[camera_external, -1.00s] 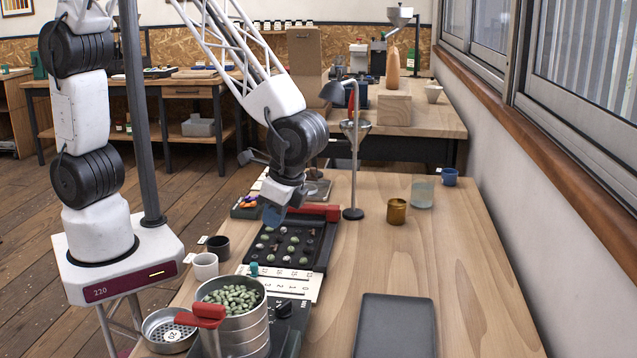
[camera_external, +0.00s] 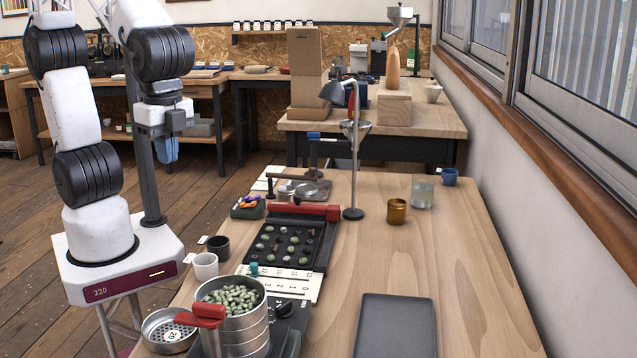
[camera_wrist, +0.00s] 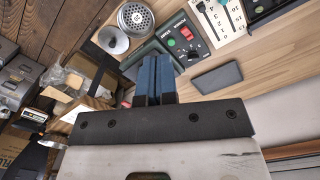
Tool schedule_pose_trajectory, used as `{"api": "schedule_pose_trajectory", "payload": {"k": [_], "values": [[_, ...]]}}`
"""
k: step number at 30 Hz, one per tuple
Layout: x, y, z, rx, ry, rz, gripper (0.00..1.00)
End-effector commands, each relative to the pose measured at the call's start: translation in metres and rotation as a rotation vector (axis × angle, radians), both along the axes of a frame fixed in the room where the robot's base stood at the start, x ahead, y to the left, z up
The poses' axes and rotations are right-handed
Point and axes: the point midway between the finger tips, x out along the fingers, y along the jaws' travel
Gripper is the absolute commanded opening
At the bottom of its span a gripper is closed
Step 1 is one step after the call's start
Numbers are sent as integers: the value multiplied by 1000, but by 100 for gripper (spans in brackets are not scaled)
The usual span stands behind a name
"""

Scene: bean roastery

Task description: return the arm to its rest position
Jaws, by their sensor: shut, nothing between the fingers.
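My gripper (camera_external: 166,150) is folded back close to my column at the left in the external view. It hangs with its blue fingers pointing down, off the left side of the wooden table (camera_external: 455,290) and above the floor. In the wrist view the blue fingers of my gripper (camera_wrist: 154,75) lie side by side, shut, with nothing between them. It is apart from every object on the table.
On the table stand a pot of green beans (camera_external: 235,297), a black tray with beans (camera_external: 290,245), a lamp stand (camera_external: 353,190), an amber cup (camera_external: 397,211) and a dark grey tray (camera_external: 395,325). The table's middle right is clear.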

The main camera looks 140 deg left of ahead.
Motion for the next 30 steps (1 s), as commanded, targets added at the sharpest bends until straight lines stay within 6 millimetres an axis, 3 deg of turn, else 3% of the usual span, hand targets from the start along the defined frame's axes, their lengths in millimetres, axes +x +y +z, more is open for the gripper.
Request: {"api": "schedule_pose_trajectory", "payload": {"k": [6,18,24,30], "values": [[-30,-34,23,16,-64,-71,0],[-91,-82,50,35,-180,-197,0],[-119,-99,56,40,-231,-251,0],[-135,-108,59,43,-260,-281,0]]}}
